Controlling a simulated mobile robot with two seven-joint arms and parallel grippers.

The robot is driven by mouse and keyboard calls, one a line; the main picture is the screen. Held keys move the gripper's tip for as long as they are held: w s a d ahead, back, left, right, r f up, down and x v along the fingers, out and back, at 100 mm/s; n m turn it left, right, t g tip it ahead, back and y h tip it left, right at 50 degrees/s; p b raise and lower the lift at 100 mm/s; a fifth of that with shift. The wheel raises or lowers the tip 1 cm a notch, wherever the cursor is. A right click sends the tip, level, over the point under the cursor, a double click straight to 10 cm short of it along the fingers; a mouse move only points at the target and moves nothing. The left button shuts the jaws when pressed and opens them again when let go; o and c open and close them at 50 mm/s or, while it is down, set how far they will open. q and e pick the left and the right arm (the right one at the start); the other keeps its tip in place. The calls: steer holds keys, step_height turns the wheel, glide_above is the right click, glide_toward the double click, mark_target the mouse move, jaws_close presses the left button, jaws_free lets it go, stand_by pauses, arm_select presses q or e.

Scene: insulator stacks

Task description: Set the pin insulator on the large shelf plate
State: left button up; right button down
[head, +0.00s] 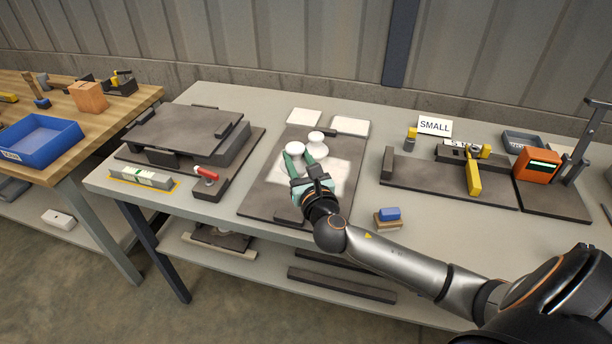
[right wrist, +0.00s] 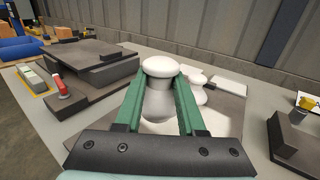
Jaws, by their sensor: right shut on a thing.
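My right gripper (head: 300,163) is over the middle dark mat, its green fingers shut on a white, mushroom-topped insulator (head: 295,149). In the right wrist view, the green fingers (right wrist: 160,88) clasp its body from both sides, and its round head (right wrist: 161,67) rises above the fingertips. It looks upright. A second white insulator (head: 316,138) stands just behind it, apart from the fingers. The large dark plate (head: 178,128) lies raised on dark blocks at the left of the table, left of my right gripper. Its top is bare. My left gripper is out of view.
White pads (head: 350,126) lie on and around the middle mat (head: 262,190). A red-handled clamp (head: 206,174) and a level (head: 142,178) sit before the large plate. A "SMALL" sign (head: 434,126), yellow-handled tool (head: 473,177) and orange device (head: 537,166) stand right.

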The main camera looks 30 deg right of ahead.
mark_target(305, 173)
steer(key=d+f, duration=0.1)
steer(key=w+d+f+b, duration=0.1)
steer(key=f, duration=0.1)
steer(key=shift+d+f, duration=0.15)
steer(key=shift+d, duration=0.15)
steer(key=shift+w+d+f+b, duration=0.15)
steer(key=shift+f+b, duration=0.3)
steer(key=shift+f, duration=1.25)
steer(key=c, duration=1)
jaws_free()
steer(key=shift+f, duration=0.25)
steer(key=o, duration=0.5)
steer(key=shift+r, duration=0.1)
steer(key=shift+r, duration=0.2)
steer(key=v, duration=1.2)
